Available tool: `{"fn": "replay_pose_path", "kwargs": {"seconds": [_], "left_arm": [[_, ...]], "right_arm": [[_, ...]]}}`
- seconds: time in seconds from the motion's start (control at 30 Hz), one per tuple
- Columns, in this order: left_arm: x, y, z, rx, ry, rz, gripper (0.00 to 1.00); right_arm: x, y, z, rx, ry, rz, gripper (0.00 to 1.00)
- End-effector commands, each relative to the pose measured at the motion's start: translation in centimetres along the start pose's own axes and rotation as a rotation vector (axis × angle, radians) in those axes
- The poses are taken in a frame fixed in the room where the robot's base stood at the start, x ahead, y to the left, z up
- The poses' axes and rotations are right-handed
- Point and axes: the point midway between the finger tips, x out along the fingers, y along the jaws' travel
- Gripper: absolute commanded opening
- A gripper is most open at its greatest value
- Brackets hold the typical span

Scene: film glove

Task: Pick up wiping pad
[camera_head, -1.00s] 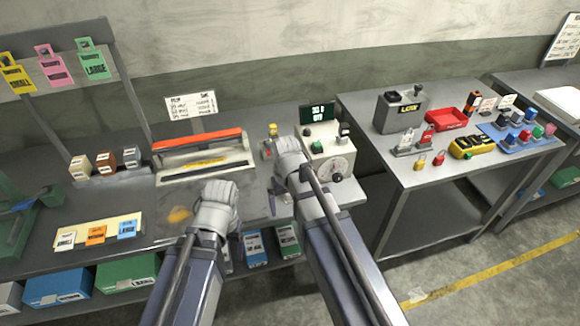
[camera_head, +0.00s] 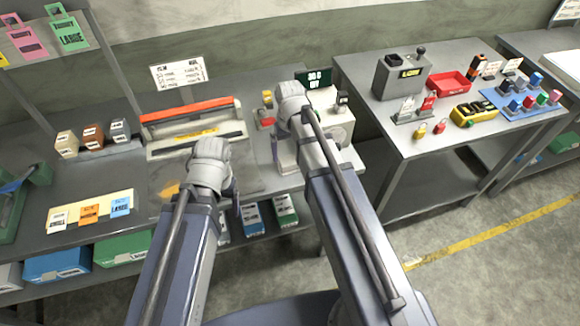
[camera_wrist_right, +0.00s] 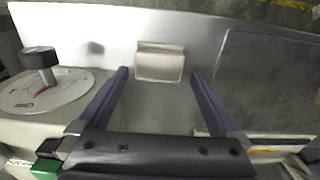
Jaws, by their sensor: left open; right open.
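A small pale beige block, which looks like the wiping pad (camera_wrist_right: 160,62), lies on the light grey bench surface in the right wrist view. In the head view my right gripper (camera_head: 285,134) is over the bench beside the control box, and the pad is hidden or too small to make out. My left gripper (camera_head: 232,187) is over the bench front, apart from the pad, its fingers mostly hidden.
A control box (camera_head: 325,120) with a dial stands right beside my right gripper. A sealer with a red bar (camera_head: 187,109) is behind my left gripper. A dark mat (camera_wrist_right: 270,80) lies right of the pad in the wrist view. Size cards (camera_head: 90,213) lie front left.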

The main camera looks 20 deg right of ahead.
Motion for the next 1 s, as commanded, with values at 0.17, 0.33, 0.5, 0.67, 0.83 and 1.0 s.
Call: {"fn": "replay_pose_path", "kwargs": {"seconds": [0.17,0.33,0.5,0.67,0.83,1.0], "left_arm": [[0.6,0.1,0.0,0.0,0.0,0.0,0.76],[2.4,0.2,-0.1,-0.001,0.0,0.0,0.76],[4.6,0.4,-0.3,-0.001,0.0,0.0,0.76],[5.2,0.5,-0.3,-0.001,0.0,0.0,0.76],[5.0,0.5,-0.3,-0.001,0.0,0.0,0.76],[5.0,0.5,-0.3,-0.001,0.0,0.0,0.76]], "right_arm": [[0.6,0.0,0.0,0.0,0.0,0.0,1.0],[2.5,0.1,-0.1,0.0,0.0,0.0,1.0],[4.6,0.1,-0.1,0.0,0.0,0.0,1.0],[5.2,0.1,-0.1,0.0,0.001,0.0,1.0],[5.0,0.1,-0.1,0.0,0.001,0.0,1.0],[5.0,0.1,-0.1,0.0,0.001,0.0,0.84]]}}
